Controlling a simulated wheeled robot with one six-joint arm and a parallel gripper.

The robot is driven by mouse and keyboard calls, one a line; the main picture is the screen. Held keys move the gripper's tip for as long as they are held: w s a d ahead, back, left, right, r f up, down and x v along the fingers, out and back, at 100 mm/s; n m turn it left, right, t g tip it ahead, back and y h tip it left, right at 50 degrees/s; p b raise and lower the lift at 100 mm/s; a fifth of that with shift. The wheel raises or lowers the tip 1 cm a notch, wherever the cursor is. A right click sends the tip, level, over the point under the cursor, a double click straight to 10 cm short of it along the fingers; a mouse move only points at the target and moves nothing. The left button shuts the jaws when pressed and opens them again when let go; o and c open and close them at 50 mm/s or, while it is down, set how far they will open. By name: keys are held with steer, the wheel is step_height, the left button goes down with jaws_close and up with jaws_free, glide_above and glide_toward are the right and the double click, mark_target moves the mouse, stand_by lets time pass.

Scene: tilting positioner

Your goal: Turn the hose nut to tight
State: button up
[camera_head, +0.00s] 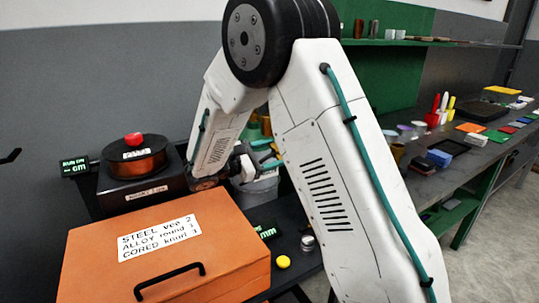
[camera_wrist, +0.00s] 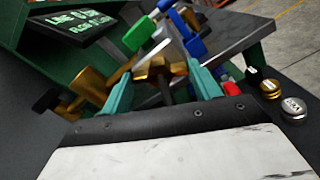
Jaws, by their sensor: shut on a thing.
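In the wrist view, a brass nut-like piece (camera_wrist: 152,69) sits between the two teal fingers of my gripper (camera_wrist: 161,72). My gripper is shut on it; I take it to be the hose nut. A dark stem shows below the brass piece between the fingers. A second brass part (camera_wrist: 90,84) lies just left of the left finger. In the head view, the teal fingers of my gripper (camera_head: 268,154) show partly behind my arm, and the nut is hidden there. No mark telling tight from loose is readable.
Green (camera_wrist: 139,35) and blue (camera_wrist: 187,23) handles stand close beyond the fingers. A dark display (camera_wrist: 85,29) is at upper left. In the head view, an orange box (camera_head: 215,258) and a copper spool (camera_head: 135,163) stand left, and a crowded bench (camera_head: 465,165) right.

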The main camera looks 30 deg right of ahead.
steer(key=m, duration=1.2)
steer(key=shift+m, duration=0.4)
stand_by(0.3)
steer(key=o, duration=1)
steer(key=a, duration=0.8)
